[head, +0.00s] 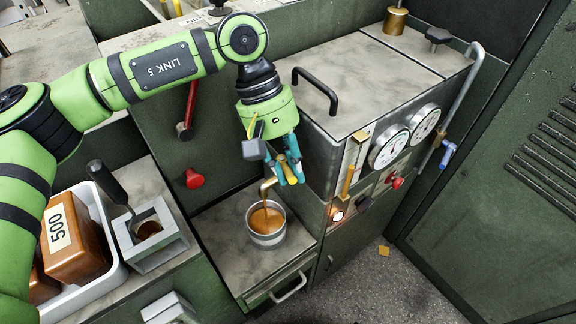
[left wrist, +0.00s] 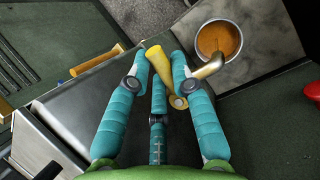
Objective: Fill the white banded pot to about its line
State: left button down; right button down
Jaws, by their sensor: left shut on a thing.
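The pale metal pot (head: 267,238) stands on the grey shelf under the brass spout (head: 265,188). An orange-brown stream runs from the spout into it, and brown liquid (head: 266,219) covers its inside. I cannot make out the line or how the level compares with it. The pot also shows in the left wrist view (left wrist: 203,52), with the spout (left wrist: 208,68) over its edge. My left gripper (head: 288,176) is just right of the spout, its teal fingers shut on the brass tap lever (left wrist: 158,66). My right gripper is not in view.
A white tray (head: 118,262) with an orange-brown block labelled 500 (head: 75,240) and a square grey holder (head: 150,258) stand at the left. Two gauges (head: 389,147) and a red knob (head: 397,182) are on the machine's front. A drawer handle (head: 288,288) is below the pot.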

pick_arm(q)
jog(key=shift+d+f+n+b, duration=0.1)
jog(key=shift+f+n+b, duration=0.25)
jog(key=shift+b, duration=0.2)
jog(key=shift+w+d+r+n+t+h+b, duration=0.2)
jog(key=shift+n+t+h+b, duration=0.1)
jog(key=shift+n+b, duration=0.4)
jog(key=shift+w+d+r+n+t+h+b, duration=0.1)
jog(key=shift+r+n+t+h+b, duration=0.15)
jog(key=shift+n+b, duration=0.4)
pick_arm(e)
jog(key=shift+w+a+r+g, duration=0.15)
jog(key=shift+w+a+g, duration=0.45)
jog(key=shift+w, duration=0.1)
pick_arm(q)
jog(key=shift+f, duration=0.1)
jog(key=c, duration=1.1)
grip_release()
jog(key=v, duration=1.2)
jog(key=shift+s+d, duration=0.1)
jog(key=shift+d, duration=0.05)
